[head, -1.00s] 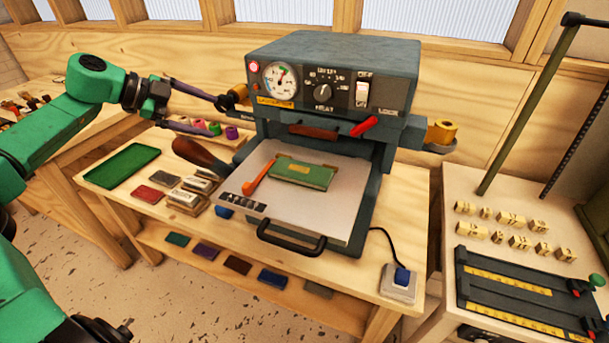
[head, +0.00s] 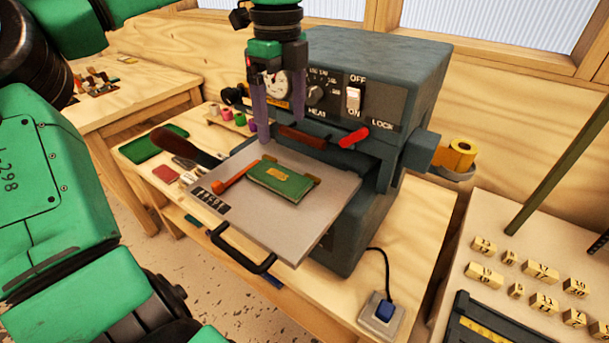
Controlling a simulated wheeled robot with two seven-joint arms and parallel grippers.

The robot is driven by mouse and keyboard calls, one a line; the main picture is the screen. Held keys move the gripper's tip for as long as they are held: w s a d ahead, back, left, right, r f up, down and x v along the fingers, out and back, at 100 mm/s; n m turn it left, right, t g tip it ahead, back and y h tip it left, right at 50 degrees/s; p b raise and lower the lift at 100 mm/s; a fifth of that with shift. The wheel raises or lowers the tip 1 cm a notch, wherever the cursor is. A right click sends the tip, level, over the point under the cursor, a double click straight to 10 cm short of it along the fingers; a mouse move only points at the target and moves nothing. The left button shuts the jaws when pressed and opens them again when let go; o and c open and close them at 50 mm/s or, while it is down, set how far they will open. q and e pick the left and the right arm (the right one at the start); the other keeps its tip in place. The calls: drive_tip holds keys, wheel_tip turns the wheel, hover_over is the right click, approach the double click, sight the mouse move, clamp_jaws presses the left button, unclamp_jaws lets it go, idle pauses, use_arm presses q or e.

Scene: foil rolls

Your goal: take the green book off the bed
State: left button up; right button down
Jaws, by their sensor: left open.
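The green book (head: 280,181) lies flat on the grey pulled-out bed (head: 310,216) of the foil press, with a small gold label on its cover. Brown corner pieces sit at its far edge, and an orange bar (head: 235,177) lies along its left side. My left gripper (head: 283,125) points down with its purple fingers apart and empty. It is in front of the press's dial panel, above the back of the bed and behind the book, not touching the book. My right gripper is not in view.
The press body (head: 385,100) stands close behind the bed, with a red lever (head: 354,137) on its front. A dark-handled lever (head: 183,147) reaches out on the left. A black handle (head: 240,252) is on the bed's front edge. A foil roll (head: 462,153) sits at the right.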

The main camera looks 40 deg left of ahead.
use_arm(q)
hover_over(278, 176)
drive_tip(key=s+a, duration=0.1)
wheel_tip(278, 176, down, 6)
drive_tip(key=shift+r+p, duration=0.1)
drive_tip(key=shift+p, duration=0.35)
drive_tip(key=shift+w+d+f+p, duration=0.3)
drive_tip(key=shift+d+f+p, duration=0.1)
drive_tip(key=shift+f, duration=0.15)
drive_tip(key=shift+w+d+f+p, duration=0.3)
drive_tip(key=shift+d+f, duration=0.05)
drive_tip(key=shift+f, duration=0.15)
wheel_tip(278, 176, down, 3)
drive_tip(key=shift+f+p, duration=0.1)
drive_tip(key=shift+p, duration=0.4)
drive_tip(key=shift+s+a+f, duration=0.1)
drive_tip(key=shift+a+f, duration=0.1)
drive_tip(key=shift+a, duration=0.1)
drive_tip(key=shift+c, duration=0.6)
drive_tip(key=shift+d, duration=0.2)
drive_tip(key=c, duration=1.4)
drive_tip(key=shift+o, duration=0.2)
drive_tip(key=shift+a, duration=0.1)
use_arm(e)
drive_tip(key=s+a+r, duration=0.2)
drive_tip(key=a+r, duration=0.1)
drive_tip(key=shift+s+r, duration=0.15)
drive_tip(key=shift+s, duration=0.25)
